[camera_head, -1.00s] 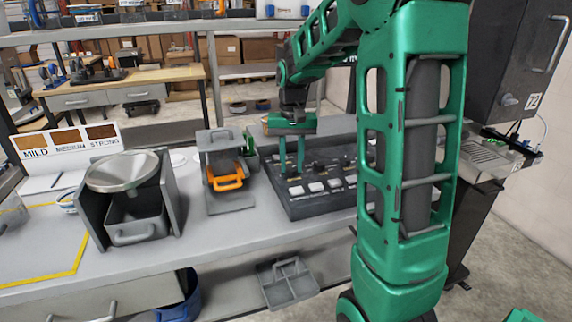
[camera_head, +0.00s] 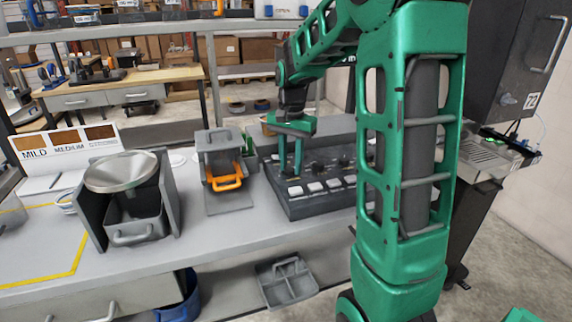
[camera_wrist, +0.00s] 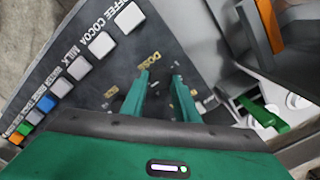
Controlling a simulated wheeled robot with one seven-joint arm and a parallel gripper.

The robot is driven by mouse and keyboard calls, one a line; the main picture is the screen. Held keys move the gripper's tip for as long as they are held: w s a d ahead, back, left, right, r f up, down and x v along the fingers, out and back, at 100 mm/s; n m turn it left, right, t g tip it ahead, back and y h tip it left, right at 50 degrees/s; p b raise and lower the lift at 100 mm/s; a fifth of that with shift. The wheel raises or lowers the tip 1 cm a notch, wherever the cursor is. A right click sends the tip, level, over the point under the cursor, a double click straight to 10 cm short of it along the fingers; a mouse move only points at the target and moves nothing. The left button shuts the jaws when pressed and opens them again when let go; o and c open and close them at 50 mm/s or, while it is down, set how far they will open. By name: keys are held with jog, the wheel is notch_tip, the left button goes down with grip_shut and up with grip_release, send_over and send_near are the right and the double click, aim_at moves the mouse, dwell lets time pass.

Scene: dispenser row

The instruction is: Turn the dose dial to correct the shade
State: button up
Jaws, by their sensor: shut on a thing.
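My gripper (camera_head: 291,172) points down at the dark control panel (camera_head: 310,208) on the bench. In the wrist view its two green fingers (camera_wrist: 160,84) stand beside the "DOSE" lettering, with a gap between their tips. They are closed on the dose dial, which is dark and hard to make out between the fingers. A shade card (camera_head: 66,148) marked MILD, MEDIUM and a blurred third word shows brown patches at the left. I cannot read the dial's setting.
Several pale buttons (camera_wrist: 100,45) line the panel beside the fingers. Left of the panel stands a grey unit with an orange handle (camera_head: 228,183). Further left is a hopper with a round metal pan (camera_head: 120,172). A grey tray (camera_head: 287,283) lies below the bench.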

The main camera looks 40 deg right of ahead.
aim_at(288, 167)
jog(key=shift+w+a+r, duration=0.1)
jog(key=shift+w+a, duration=0.15)
jog(key=shift+a, duration=0.05)
jog(key=o, duration=1.1)
jog(key=shift+a, duration=0.1)
jog(key=shift+c, duration=0.2)
jog(key=shift+d, duration=0.2)
notch_tip(288, 167, up, 11)
jog(key=shift+f, duration=0.2)
jog(key=s+a+f+n, duration=0.1)
jog(key=s+f, duration=0.3)
jog(key=s, duration=0.5)
jog(key=s+a+f+n, duration=0.1)
jog(key=s+f+n, duration=0.2)
jog(key=s, duration=0.7)
jog(key=s+a+f+n, duration=0.1)
jog(key=s+f, duration=0.3)
jog(key=s, duration=0.6)
jog(key=shift+s+f+n, duration=0.15)
jog(key=shift+f+n, duration=0.2)
jog(key=shift+n, duration=0.15)
